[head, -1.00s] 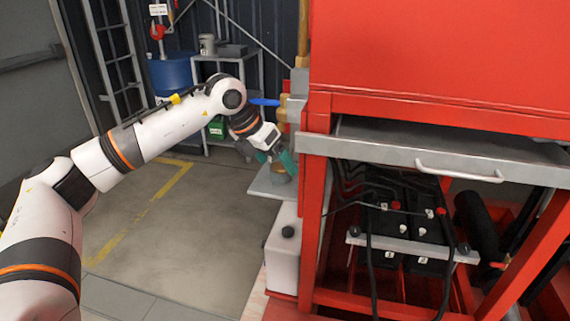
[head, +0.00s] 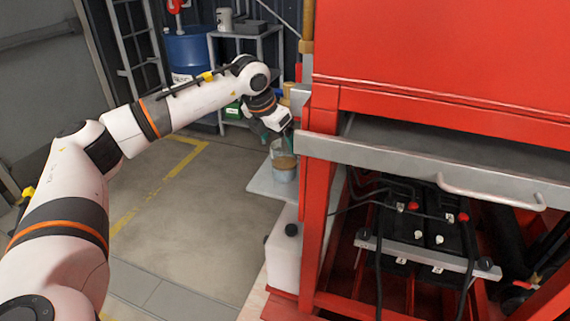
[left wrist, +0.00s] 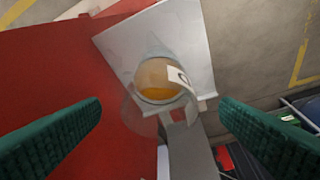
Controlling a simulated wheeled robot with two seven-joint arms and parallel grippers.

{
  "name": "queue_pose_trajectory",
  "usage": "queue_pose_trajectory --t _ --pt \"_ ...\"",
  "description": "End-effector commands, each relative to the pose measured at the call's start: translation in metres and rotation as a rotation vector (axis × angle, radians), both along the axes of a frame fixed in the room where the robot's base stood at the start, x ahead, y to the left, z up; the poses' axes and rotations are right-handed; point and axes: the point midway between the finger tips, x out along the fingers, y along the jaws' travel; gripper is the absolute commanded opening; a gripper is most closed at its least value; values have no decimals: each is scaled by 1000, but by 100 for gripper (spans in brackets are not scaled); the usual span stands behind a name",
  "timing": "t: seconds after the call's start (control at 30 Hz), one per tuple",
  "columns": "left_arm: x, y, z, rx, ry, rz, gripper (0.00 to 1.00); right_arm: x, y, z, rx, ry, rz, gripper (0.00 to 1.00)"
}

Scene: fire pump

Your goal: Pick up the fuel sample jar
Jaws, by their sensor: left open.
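The fuel sample jar (head: 284,166) is clear glass with amber liquid low inside. It stands on a small pale shelf plate (head: 262,186) beside the red pump frame. In the left wrist view the jar (left wrist: 160,82) is seen from above, with a white label on its side. My left gripper (head: 278,138) is above the jar, its green fingers pointing down. In the left wrist view the fingers (left wrist: 160,108) are wide apart, with the jar showing between and beyond them; no contact is visible. My right gripper is not in view.
The red frame (head: 318,200) and grey drawer edge (head: 420,165) stand close right of the gripper. A white container (head: 284,255) sits below the shelf plate. A blue drum (head: 190,55) and grey rack stand behind. The floor at left is open.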

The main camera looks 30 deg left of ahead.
Motion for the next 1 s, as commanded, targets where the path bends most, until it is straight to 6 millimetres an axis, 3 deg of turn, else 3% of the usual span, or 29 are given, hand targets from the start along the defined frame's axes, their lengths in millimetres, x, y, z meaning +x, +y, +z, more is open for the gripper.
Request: queue_pose_trajectory --t 0.4,0.67,1.0 --pt "21 -3 -52 -2 1 1 85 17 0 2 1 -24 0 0" --pt "22 -4 -54 -1 -1 1 85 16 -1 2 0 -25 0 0" --pt "22 -3 -54 -1 -1 1 33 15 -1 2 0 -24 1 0"
